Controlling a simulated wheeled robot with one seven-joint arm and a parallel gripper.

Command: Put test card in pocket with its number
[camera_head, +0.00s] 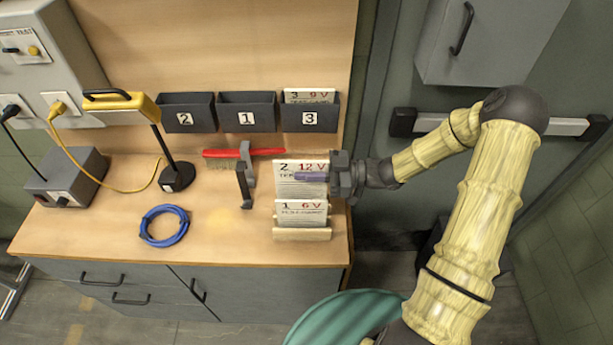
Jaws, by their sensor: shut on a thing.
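The test card marked "2 12V" (287,187) is white with red and black print. My gripper (312,176) reaches in from the right and is shut on this card, with a purple finger lying across its front. The card is upright just behind the card marked "1 6V" (301,214), which stands in a wooden holder (302,235). I cannot tell whether the held card is clear of its holder. Three dark pockets hang on the back board: pocket 2 (174,120) at left, pocket 1 (234,118) in the middle, pocket 3 (324,120) at right. A "3 9V" card (310,95) sits in pocket 3; the others look empty.
A blue cable coil (165,226) lies on the wooden bench (110,230). A grey box (68,175) with cables is at left.

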